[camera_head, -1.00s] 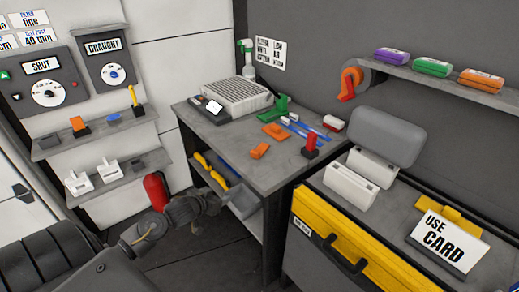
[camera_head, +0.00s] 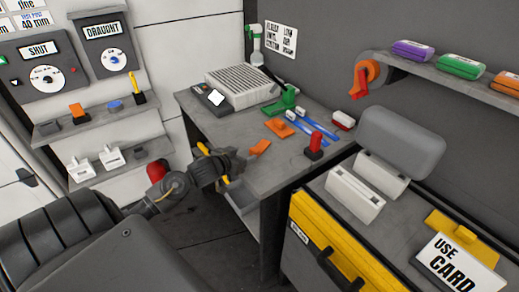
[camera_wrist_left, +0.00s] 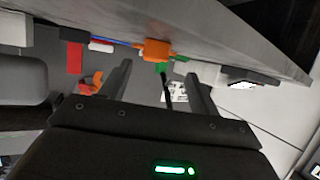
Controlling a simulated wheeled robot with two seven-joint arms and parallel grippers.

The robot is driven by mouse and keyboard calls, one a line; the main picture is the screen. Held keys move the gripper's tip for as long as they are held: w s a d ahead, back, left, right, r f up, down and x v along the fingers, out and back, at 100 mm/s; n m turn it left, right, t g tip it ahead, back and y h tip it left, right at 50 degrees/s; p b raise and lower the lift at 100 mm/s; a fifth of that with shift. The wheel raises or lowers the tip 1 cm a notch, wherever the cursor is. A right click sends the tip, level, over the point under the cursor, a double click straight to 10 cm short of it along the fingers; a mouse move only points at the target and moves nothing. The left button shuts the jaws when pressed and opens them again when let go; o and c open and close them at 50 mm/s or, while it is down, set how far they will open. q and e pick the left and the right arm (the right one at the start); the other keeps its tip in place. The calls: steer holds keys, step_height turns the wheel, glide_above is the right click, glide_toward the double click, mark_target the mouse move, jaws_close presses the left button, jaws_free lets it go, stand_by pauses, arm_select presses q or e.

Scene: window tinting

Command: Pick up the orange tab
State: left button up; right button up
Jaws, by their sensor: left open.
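Two orange pieces lie on the grey workbench in the head view. The nearer one (camera_head: 260,148) is close to the left edge, and the other (camera_head: 279,128) lies behind it; I cannot tell for certain which is the tab. My left gripper (camera_head: 236,162) is at the bench's left edge, just left of and below the nearer piece, apart from it. In the left wrist view, which looks upside down, an orange piece (camera_wrist_left: 157,50) shows beyond and between the open fingers (camera_wrist_left: 160,82). Nothing is between the fingers. My right gripper is out of view.
The workbench (camera_head: 205,125) also holds a grey ribbed box (camera_head: 238,88), a green tool (camera_head: 287,101), blue strips (camera_head: 318,131) and a red-handled tool (camera_head: 315,146). A yellow-fronted drawer unit (camera_head: 330,245) stands at right. Bare bench top lies right of the nearer orange piece.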

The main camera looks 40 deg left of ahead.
mark_target(253, 151)
arm_select(q)
steer(key=shift+x, duration=0.75)
steer(key=shift+w+d, duration=0.1)
steer(key=shift+w, duration=0.1)
steer(key=x, duration=0.2)
steer(key=p+x, duration=0.1)
steer(key=x, duration=0.2)
steer(key=shift+s+d+f, duration=0.1)
steer(key=shift+d, duration=0.15)
steer(key=c, duration=1.1)
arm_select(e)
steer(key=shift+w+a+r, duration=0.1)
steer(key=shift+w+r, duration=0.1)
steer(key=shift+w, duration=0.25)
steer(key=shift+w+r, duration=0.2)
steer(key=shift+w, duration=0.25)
